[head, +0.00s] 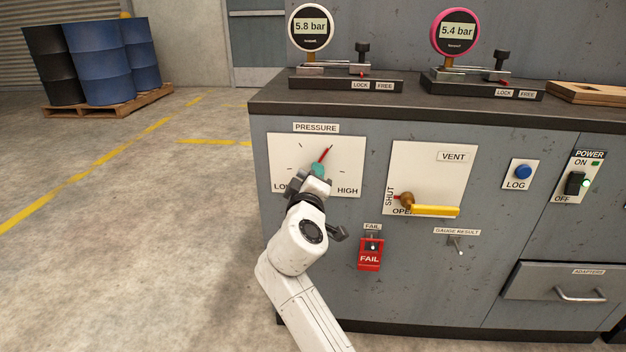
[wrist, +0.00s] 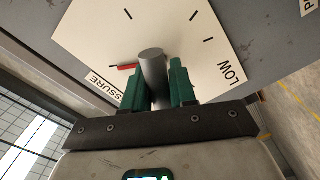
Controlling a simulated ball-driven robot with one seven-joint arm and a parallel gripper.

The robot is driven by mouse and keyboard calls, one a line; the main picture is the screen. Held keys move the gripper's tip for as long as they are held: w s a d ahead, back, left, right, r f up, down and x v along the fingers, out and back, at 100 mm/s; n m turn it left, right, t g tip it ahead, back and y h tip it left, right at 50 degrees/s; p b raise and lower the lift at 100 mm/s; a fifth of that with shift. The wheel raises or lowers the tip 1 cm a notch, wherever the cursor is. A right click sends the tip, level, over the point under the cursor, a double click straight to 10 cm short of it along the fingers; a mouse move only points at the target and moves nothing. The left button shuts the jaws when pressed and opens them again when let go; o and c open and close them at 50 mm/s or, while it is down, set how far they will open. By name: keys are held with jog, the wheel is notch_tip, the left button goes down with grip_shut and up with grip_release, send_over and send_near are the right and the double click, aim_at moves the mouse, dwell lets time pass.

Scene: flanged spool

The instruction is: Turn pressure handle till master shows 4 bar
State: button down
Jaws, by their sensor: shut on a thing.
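The pressure handle is a grey round knob (wrist: 152,65) on a white dial plate (head: 345,180) marked LOW and HIGH. My gripper (wrist: 157,80), with green fingers, is shut on the knob, one finger on each side. In the head view my gripper (head: 318,171) hides most of the knob. The red pointer (head: 324,154) points up and slightly right; it also shows in the wrist view (wrist: 122,67). A white-rimmed gauge (head: 311,28) reads 5.8 bar and a pink-rimmed gauge (head: 456,31) reads 5.4 bar. Their small face print is too small to tell which is master.
Right of the dial is the yellow VENT lever (head: 435,211), its red pointer toward SHUT. A red FAIL tag (head: 370,255) hangs below. A blue LOG button (head: 523,172), POWER switch (head: 575,183) and drawer (head: 565,290) are further right.

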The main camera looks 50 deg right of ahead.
jog(key=shift+f, duration=0.2)
grip_release()
jog(key=shift+r, duration=0.15)
dwell(0.5)
jog(key=p+v, duration=0.3)
jog(key=v, duration=0.7)
jog(key=shift+s+a, duration=0.25)
jog(key=shift+a, duration=0.05)
